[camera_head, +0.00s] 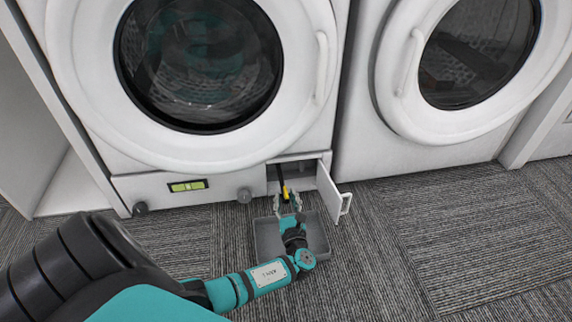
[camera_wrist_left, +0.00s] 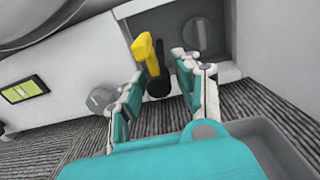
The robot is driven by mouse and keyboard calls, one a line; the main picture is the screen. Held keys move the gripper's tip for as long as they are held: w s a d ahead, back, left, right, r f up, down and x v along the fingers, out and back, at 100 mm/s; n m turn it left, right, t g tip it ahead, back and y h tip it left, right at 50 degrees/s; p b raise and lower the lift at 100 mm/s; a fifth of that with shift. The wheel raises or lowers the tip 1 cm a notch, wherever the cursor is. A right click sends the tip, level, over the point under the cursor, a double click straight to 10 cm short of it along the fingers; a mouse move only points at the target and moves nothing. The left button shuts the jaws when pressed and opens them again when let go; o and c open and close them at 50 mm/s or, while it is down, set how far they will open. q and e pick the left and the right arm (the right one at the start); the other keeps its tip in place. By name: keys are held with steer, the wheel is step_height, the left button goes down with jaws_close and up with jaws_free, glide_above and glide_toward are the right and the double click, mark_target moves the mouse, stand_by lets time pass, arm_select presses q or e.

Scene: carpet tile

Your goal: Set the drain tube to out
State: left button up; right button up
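The drain tube (camera_head: 281,176) is a dark tube with a yellow end piece (camera_head: 285,192) in the open hatch at the bottom of the left washing machine. In the left wrist view the yellow piece (camera_wrist_left: 148,53) shows beside a short black part (camera_wrist_left: 160,86). My left gripper (camera_head: 288,201) is in front of the hatch, low over the grey tray. Its fingers (camera_wrist_left: 158,80) are spread in the left wrist view, with the yellow piece between or just beyond them; I see no contact. My right gripper is not in view.
The hatch door (camera_head: 329,192) stands open to the right. A grey tray (camera_head: 262,238) lies on the carpet below. A grey knob (camera_head: 244,195) and a green level (camera_head: 188,185) are left of the hatch. The carpet (camera_head: 400,255) to the right is clear.

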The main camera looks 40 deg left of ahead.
arm_select(q)
steer(key=shift+r, duration=0.1)
step_height(320, 180, up, 10)
steer(key=shift+f, duration=0.1)
stand_by(0.3)
